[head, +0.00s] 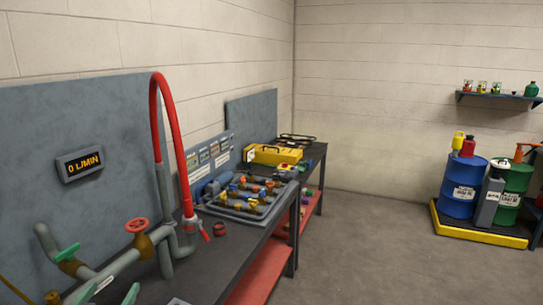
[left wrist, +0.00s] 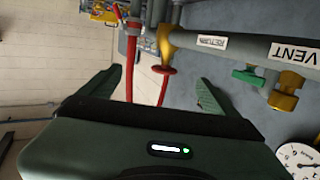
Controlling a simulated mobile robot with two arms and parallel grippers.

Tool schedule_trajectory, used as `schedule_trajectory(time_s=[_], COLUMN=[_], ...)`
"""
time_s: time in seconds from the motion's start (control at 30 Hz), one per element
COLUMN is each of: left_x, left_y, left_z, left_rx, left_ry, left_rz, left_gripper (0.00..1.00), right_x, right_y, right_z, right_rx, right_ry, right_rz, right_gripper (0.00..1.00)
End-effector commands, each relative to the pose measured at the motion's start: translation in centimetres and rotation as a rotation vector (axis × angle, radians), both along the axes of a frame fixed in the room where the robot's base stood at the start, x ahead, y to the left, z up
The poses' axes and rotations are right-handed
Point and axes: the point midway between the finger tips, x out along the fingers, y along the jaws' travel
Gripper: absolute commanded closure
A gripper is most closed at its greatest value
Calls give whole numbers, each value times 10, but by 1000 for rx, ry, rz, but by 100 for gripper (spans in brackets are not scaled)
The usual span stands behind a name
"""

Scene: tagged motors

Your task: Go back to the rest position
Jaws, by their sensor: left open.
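My left gripper (left wrist: 160,74) shows in the left wrist view, with its two dark green fingers spread wide apart. Nothing is held between them. A red hose (left wrist: 130,62) and a red handwheel (left wrist: 163,70) show beyond the fingers, in the gap. My right gripper is in neither view.
Grey pipework (head: 118,264) with a red handwheel (head: 137,225) and an arched red hose (head: 172,120) stands at the near left. A dark workbench (head: 262,232) runs along the left wall. Blue drum (head: 461,187) stands far right. The middle floor is clear.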

Motion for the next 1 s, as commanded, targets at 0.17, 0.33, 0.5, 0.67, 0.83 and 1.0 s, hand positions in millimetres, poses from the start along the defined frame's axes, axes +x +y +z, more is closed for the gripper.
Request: schedule_trajectory(time_s=[0.17, 0.33, 0.5, 0.67, 0.83, 1.0], left_x=[-22, -56, -117, -185, -240, -287], left_y=[-25, -56, -100, -136, -160, -178], left_z=[-33, -71, -113, -138, -147, -147], left_rx=[8, 21, 40, 57, 66, 71], left_ry=[122, 284, 514, 737, 904, 1038], left_rz=[0, -5, -30, -68, -107, -145], left_gripper=[9, 9, 9, 9, 9, 9], right_x=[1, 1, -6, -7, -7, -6], right_y=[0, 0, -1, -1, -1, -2], right_z=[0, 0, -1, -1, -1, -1], right_rx=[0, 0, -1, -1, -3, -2], right_ry=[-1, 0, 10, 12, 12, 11], right_rz=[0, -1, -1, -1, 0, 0], right_gripper=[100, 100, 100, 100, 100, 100])
